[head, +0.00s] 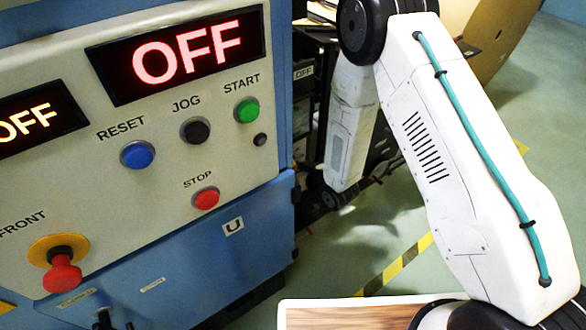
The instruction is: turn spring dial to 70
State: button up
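No spring dial can be made out in the head view. A control panel (60,180) fills the left side, with a display (180,55) that reads OFF in red and a second display (35,118) that reads OFF in yellow. My white arm comes up from the lower right and bends back down behind the panel's right edge. My gripper is not in view; the far end of the arm is hidden low among dark machine parts.
The panel has a blue RESET button (137,155), black JOG button (195,130), green START button (247,110), red STOP button (206,198) and red emergency knob (62,275). A large brown roll (500,30) stands at the back right. Yellow-black tape (400,262) crosses the open floor.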

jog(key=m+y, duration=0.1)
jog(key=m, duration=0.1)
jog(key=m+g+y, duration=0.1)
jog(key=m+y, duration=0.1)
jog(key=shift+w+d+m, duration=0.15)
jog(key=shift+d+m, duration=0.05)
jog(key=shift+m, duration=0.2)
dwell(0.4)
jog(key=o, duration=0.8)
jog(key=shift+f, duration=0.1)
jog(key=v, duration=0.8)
